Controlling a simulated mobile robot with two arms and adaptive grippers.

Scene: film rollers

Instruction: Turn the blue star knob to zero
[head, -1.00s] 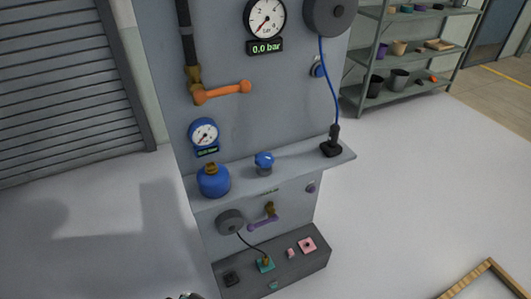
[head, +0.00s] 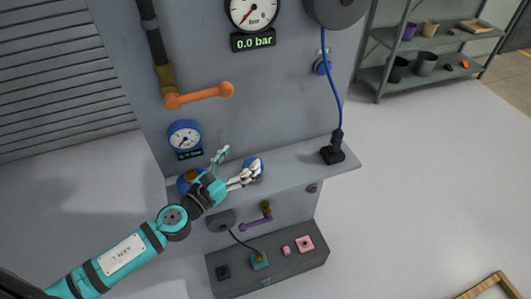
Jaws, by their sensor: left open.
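A small blue gauge (head: 185,136) with a digital readout hangs on the panel above and left of the gripper. My right gripper is not in view.
An orange lever (head: 200,95) sticks out above. A black plug with a blue cable (head: 332,150) stands at the right. A purple lever (head: 256,222) and a grey box (head: 238,288) are below.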

